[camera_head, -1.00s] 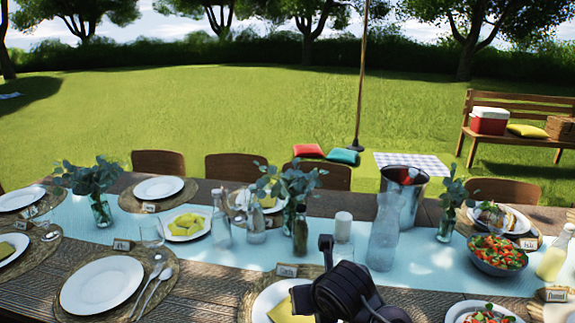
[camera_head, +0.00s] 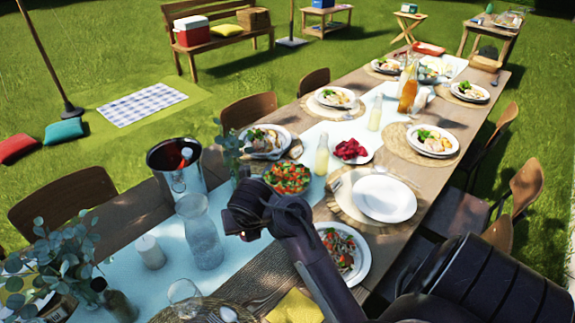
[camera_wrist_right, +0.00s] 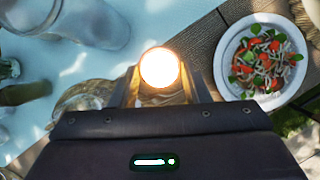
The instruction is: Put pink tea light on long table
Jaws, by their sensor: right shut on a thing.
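My right gripper (camera_wrist_right: 160,85) is shut on a small round tea light (camera_wrist_right: 160,67), seen from above. Its top glows bright white-orange, so I cannot tell whether it is pink. In the head view my right gripper (camera_head: 243,222) is over the long table (camera_head: 262,262), near the edge of the pale blue runner (camera_head: 135,275); the tea light is hidden there. I cannot tell how high the tea light is above the table. My left gripper is not in view.
The table is crowded with settings.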

